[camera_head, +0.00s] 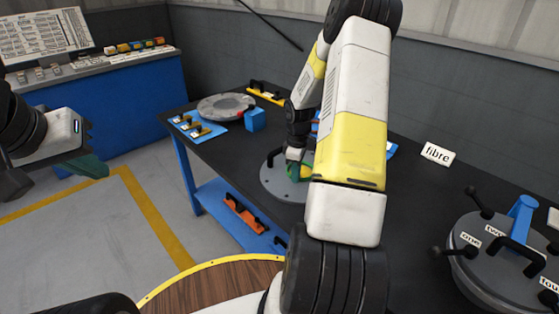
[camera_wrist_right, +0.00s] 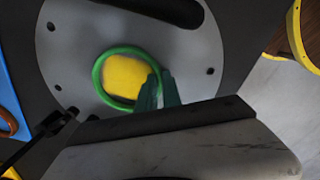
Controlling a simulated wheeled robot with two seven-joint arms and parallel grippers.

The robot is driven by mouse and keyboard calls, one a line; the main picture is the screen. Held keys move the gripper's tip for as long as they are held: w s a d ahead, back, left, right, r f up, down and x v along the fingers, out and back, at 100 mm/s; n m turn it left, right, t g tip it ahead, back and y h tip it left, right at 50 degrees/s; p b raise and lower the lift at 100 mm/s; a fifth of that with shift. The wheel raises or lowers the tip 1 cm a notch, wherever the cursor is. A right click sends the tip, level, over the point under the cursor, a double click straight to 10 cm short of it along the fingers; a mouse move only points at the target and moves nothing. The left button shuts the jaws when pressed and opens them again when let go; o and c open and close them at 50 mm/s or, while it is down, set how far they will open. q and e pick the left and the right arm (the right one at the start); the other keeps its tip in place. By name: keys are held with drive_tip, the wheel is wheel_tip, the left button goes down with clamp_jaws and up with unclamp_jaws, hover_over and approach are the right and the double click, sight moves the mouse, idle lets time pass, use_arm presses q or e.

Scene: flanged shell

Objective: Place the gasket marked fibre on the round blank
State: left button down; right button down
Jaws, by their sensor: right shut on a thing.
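The round blank is a grey disc with bolt holes and a black handle; it lies on the dark table (camera_head: 395,215) in the head view (camera_head: 272,184) and fills much of the right wrist view (camera_wrist_right: 190,55). A bright green ring, seemingly the gasket (camera_wrist_right: 97,82), appears around a yellow round patch (camera_wrist_right: 127,80) at the disc's middle. My right gripper (camera_wrist_right: 159,90) is shut on the ring's edge over the disc. I cannot tell whether the ring touches the disc. In the head view my arm partly hides this. My left gripper (camera_head: 92,166) is off the table; its jaw state is unclear.
A grey flanged shell with labels and black clamp handles (camera_head: 500,262) is at right. A grey ring part (camera_head: 226,106), blue block (camera_head: 255,120) and blue tray (camera_head: 183,121) with yellow pieces are at the far left.

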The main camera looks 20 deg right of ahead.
drive_tip(key=c, duration=1.5)
unclamp_jaws()
drive_tip(key=shift+f, duration=0.1)
drive_tip(key=s+a+r+m+t, duration=0.1)
drive_tip(key=s+a+r, duration=0.15)
drive_tip(key=r, duration=0.85)
drive_tip(key=s+a+r+m+t, duration=0.15)
drive_tip(key=a+r, duration=0.25)
drive_tip(key=r, duration=0.8)
drive_tip(key=s+a+r+m+t, duration=0.1)
drive_tip(key=s+a+r+m, duration=0.1)
drive_tip(key=s, duration=0.4)
drive_tip(key=s+a+r+m+t+y, duration=0.1)
drive_tip(key=s+a+r+m, duration=0.2)
drive_tip(key=s+a+r, duration=0.1)
drive_tip(key=s+a+r+m+t+y, duration=0.1)
drive_tip(key=s+a+r+m, duration=0.1)
drive_tip(key=s+a, duration=0.3)
drive_tip(key=shift+s+a+r+t, duration=0.2)
drive_tip(key=shift+s+r, duration=0.25)
drive_tip(key=shift+s, duration=0.35)
drive_tip(key=shift+s+a+r+t, duration=0.15)
drive_tip(key=shift+s+r, duration=0.25)
drive_tip(key=shift+s, duration=0.4)
